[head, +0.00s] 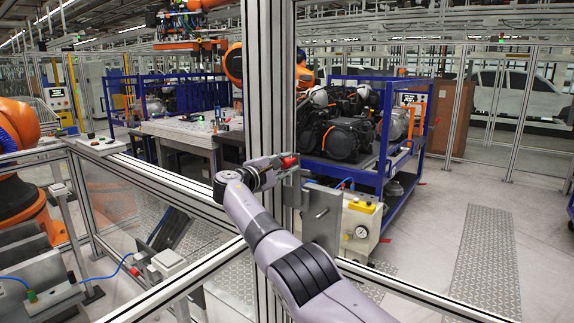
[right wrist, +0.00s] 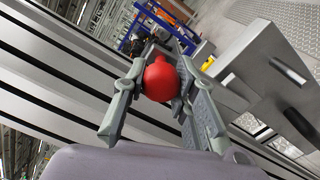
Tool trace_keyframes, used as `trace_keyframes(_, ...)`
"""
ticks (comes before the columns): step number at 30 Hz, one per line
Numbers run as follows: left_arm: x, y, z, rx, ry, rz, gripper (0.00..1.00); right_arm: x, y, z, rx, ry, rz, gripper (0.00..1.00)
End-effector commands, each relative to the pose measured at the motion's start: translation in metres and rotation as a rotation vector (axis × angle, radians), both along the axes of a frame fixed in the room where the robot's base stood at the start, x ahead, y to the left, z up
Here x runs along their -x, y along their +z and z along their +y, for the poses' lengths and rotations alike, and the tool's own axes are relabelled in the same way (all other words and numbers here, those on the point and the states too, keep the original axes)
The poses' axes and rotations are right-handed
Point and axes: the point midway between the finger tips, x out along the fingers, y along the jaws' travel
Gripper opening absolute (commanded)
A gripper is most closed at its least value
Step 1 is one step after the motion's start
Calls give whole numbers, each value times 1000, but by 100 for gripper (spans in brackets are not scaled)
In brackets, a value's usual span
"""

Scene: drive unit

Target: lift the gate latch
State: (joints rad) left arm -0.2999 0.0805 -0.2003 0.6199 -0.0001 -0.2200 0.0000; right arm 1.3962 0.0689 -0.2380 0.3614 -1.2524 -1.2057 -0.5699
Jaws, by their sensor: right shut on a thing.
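The gate latch shows its red knob (head: 288,161) at the aluminium gate post (head: 268,80) in the head view. The red knob also shows in the right wrist view (right wrist: 161,80), between the two grey fingers. My right gripper (head: 283,166) is shut on the red knob; in the right wrist view its fingers (right wrist: 155,95) are on either side of it. A grey metal latch plate (head: 320,215) with a small handle is just right of the post. Part of the latch is hidden behind the gripper. My left gripper is not in view.
Fence rails (head: 150,183) run left and right of the post. A beige box with a yellow top (head: 362,207) and a gauge stands behind the plate. A blue rack (head: 345,172) with engine parts stands behind the fence. An orange robot (head: 20,125) is at left.

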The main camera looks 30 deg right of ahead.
Motion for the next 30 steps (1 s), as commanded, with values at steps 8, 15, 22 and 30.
trace_keyframes(8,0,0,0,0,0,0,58,-2,-1,2,8,4,19,0)
trace_keyframes(15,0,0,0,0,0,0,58,-2,-1,2,9,6,19,0)
trace_keyframes(22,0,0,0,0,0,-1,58,-2,-1,2,8,4,18,40)
trace_keyframes(30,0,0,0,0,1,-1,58,-2,-1,1,7,2,18,47)
